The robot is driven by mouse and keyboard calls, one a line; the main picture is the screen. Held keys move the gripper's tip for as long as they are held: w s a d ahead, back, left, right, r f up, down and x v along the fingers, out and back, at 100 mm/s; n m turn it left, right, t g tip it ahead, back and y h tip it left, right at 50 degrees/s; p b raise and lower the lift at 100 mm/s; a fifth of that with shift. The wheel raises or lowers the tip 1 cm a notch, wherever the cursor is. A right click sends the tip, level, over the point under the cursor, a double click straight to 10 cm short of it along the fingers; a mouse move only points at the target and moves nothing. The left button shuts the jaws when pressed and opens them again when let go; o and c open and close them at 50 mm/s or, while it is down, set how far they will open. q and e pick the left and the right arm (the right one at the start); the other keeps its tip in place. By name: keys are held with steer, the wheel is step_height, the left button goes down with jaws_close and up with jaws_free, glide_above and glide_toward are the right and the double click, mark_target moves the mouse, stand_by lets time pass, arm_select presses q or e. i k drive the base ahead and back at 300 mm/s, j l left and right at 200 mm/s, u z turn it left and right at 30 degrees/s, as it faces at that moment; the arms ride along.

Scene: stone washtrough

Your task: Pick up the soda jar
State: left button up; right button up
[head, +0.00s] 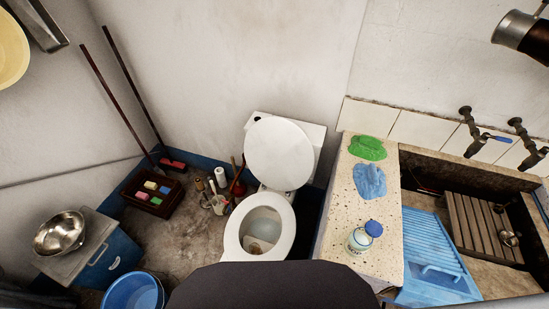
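The soda jar (358,241) is a small pale jar with a blue lid (374,228). It stands near the front of the speckled stone counter (388,263), right of the toilet. Nothing touches it. Neither of my grippers shows in the head view.
Green (367,148) and blue (369,181) cloths lie behind the jar on the counter. A blue washboard (432,255) leans in the trough to its right. A toilet (278,155) stands left of the counter. A blue bucket (133,292) and a crate (140,200) are on the floor.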

mark_target(361, 238)
steer(key=z, duration=1.3)
steer(key=k+l+u, duration=0.1)
steer(key=k+u, duration=0.75)
steer(key=k+j+u, duration=0.3)
steer(key=k, duration=0.1)
